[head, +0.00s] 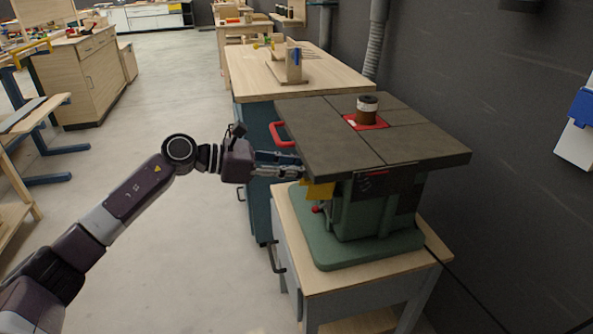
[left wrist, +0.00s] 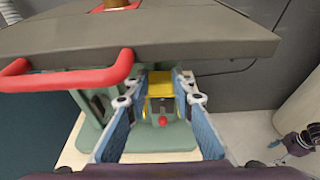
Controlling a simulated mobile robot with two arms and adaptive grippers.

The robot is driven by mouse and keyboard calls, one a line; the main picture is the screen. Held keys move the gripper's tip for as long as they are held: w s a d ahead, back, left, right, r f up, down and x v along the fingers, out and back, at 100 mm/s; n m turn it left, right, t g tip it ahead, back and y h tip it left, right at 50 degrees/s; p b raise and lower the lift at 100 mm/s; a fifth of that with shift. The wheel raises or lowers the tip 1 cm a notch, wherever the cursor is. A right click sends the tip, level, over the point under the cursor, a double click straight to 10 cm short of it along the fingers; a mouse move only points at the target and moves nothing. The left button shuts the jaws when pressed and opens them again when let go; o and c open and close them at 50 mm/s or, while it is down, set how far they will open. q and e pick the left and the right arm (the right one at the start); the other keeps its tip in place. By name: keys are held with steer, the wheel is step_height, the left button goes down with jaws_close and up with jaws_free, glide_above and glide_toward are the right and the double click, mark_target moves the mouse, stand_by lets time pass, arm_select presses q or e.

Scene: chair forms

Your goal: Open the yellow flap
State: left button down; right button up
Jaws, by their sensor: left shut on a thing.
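The yellow flap (head: 318,190) hangs under the front edge of the dark table top of a green machine. In the left wrist view the yellow flap (left wrist: 160,88) shows between the fingertips, above a red knob (left wrist: 163,121). My left gripper (head: 296,170) reaches in from the left, just under the table edge. In the left wrist view its fingers (left wrist: 164,82) stand on both sides of the flap and are shut on it. The contact itself is small and partly hidden. A purple-black part that looks like my right gripper (left wrist: 299,144) shows at the right edge; its fingers are unclear.
The grey table top (head: 330,140) overhangs close above my left gripper. A red handle (head: 281,134) sticks out from its left side. The machine's green base (head: 345,251) stands on a wooden cabinet (head: 285,232).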

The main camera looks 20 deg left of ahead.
arm_select(q)
steer(key=shift+w+d+r, duration=0.15)
steer(key=shift+d+r, duration=0.1)
steer(key=shift+r, duration=0.05)
steer(key=c, duration=2.1)
jaws_free()
steer(key=o, duration=0.5)
steer(key=shift+w+d+f, duration=0.1)
steer(key=shift+d, duration=0.05)
steer(key=v, duration=1.2)
